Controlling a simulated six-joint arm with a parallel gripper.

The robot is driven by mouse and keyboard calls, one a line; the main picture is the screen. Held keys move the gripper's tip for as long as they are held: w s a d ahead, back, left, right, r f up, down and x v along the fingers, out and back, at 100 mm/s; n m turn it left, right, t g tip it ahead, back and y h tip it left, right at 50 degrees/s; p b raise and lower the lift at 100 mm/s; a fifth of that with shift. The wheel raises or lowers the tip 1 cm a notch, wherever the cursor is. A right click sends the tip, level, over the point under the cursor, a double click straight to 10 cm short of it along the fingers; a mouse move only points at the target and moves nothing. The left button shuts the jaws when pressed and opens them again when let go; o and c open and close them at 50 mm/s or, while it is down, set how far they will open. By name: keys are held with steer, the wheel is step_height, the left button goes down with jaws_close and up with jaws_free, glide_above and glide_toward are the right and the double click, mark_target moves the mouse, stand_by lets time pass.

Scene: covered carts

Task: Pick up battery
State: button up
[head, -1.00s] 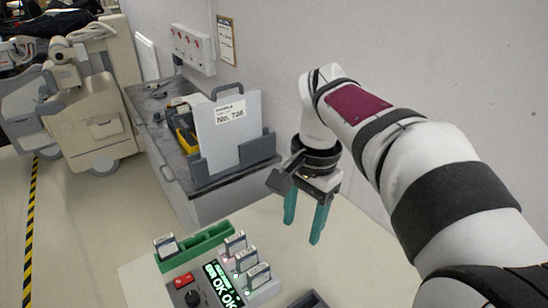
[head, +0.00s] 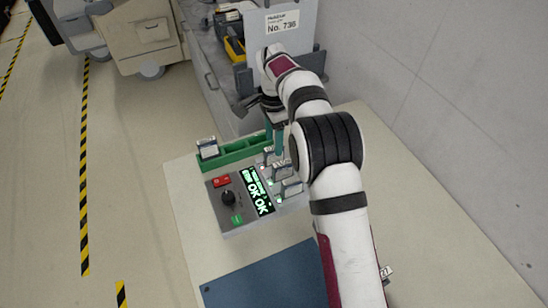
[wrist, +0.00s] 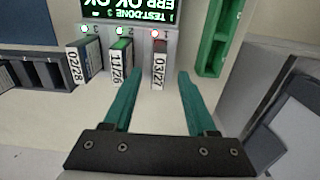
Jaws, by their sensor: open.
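Three batteries sit side by side in the grey tester (head: 222,207). In the wrist view their labels read 02/28 (wrist: 78,63), 11/26 (wrist: 117,65) and 03/27 (wrist: 159,66). The light by 03/27 is red; the other two look green. The tester's screen (head: 257,190) reads ERR OK OK. My gripper (wrist: 158,76) is open and empty, its teal fingers (head: 277,137) pointing towards the 03/27 battery, which shows between the tips. Whether they touch it I cannot tell. In the head view my arm partly hides the batteries.
A green tray (head: 238,154) beside the tester holds one battery (head: 207,148) at its left end. A dark slotted tray (wrist: 37,72) is left in the wrist view. A blue mat (head: 262,280) lies in front. A grey cart with an upright sign (head: 285,24) stands behind.

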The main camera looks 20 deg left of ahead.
mark_target(269, 158)
step_height(269, 158, down, 4)
steer(key=shift+r, duration=0.15)
jaws_close()
